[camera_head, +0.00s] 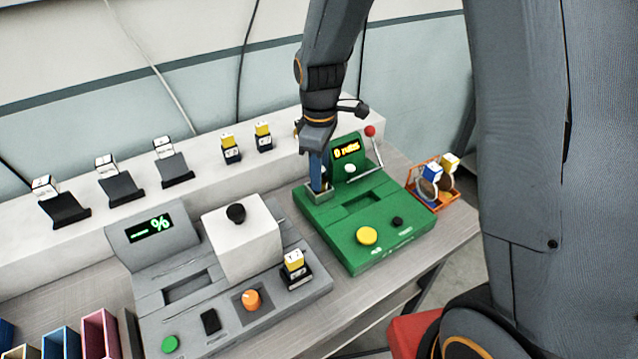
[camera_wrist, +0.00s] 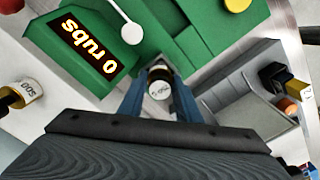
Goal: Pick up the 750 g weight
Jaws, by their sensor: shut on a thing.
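My gripper (camera_head: 318,185) points down at the rear left corner of the green machine (camera_head: 385,215), with its blue fingers at a small grey holder there. In the wrist view, my gripper (camera_wrist: 160,100) is shut on a small dark cylinder with a white labelled top (camera_wrist: 159,89). I take it for the 750 g weight, but its print is small and turned. In the head view the fingers hide it. I cannot tell if it still touches the holder. A weight marked 500 (camera_wrist: 22,94) stands at the left in the wrist view.
A grey machine (camera_head: 150,275) with a white block (camera_head: 242,238) stands left of the green one. Black and yellow pieces (camera_head: 230,148) stand on the white shelf (camera_head: 200,170) behind. An orange wire basket (camera_head: 437,203) is at the right. A lever with a red knob (camera_head: 370,131) rises nearby.

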